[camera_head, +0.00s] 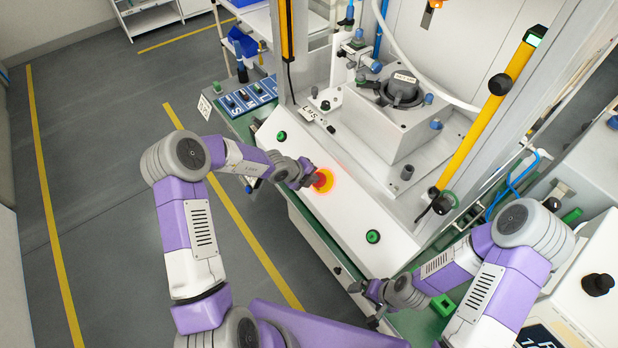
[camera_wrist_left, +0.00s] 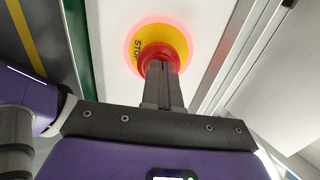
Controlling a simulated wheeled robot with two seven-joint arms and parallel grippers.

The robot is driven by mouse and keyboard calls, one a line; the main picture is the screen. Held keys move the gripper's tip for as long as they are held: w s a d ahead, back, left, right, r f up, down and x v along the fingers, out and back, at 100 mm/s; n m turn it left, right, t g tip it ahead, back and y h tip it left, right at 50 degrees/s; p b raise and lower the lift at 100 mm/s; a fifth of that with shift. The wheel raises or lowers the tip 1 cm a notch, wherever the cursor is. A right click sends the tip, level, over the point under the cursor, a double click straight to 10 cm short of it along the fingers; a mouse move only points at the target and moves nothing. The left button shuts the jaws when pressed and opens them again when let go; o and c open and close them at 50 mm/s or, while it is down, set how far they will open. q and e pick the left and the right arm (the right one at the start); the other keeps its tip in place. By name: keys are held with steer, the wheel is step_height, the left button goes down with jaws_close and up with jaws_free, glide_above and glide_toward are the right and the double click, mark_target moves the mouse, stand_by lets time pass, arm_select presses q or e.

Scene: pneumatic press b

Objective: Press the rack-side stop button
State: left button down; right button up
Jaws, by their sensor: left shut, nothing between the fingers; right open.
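The stop button (camera_head: 322,180) is red on a yellow round plate with a red glow around it, on the white front panel of the press. In the left wrist view the stop button (camera_wrist_left: 160,54) has "STOP" lettering on its yellow ring. My left gripper (camera_head: 306,170) is shut and empty, with its fingertips at the button. In the left wrist view the shut fingers (camera_wrist_left: 161,72) overlap the red cap, hiding part of it; they look to be touching it, but I cannot be sure. My right gripper (camera_head: 372,302) is open and empty near the panel's lower right end.
Green buttons (camera_head: 373,236) and (camera_head: 281,136) sit on the same white panel (camera_head: 345,214). A yellow guard post (camera_head: 490,108) and a press fixture (camera_head: 400,90) stand behind it. A green block (camera_head: 443,305) lies beside my right gripper. Open floor (camera_head: 100,150) is at left.

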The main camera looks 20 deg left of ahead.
arm_select(q)
steer(key=shift+s+d+f, duration=0.1)
steer(key=shift+d+f, duration=0.1)
steer(key=shift+f, duration=0.15)
steer(key=shift+r, duration=0.1)
steer(key=p+v, duration=0.8)
steer(key=v, duration=0.6)
steer(key=shift+a+r, duration=0.25)
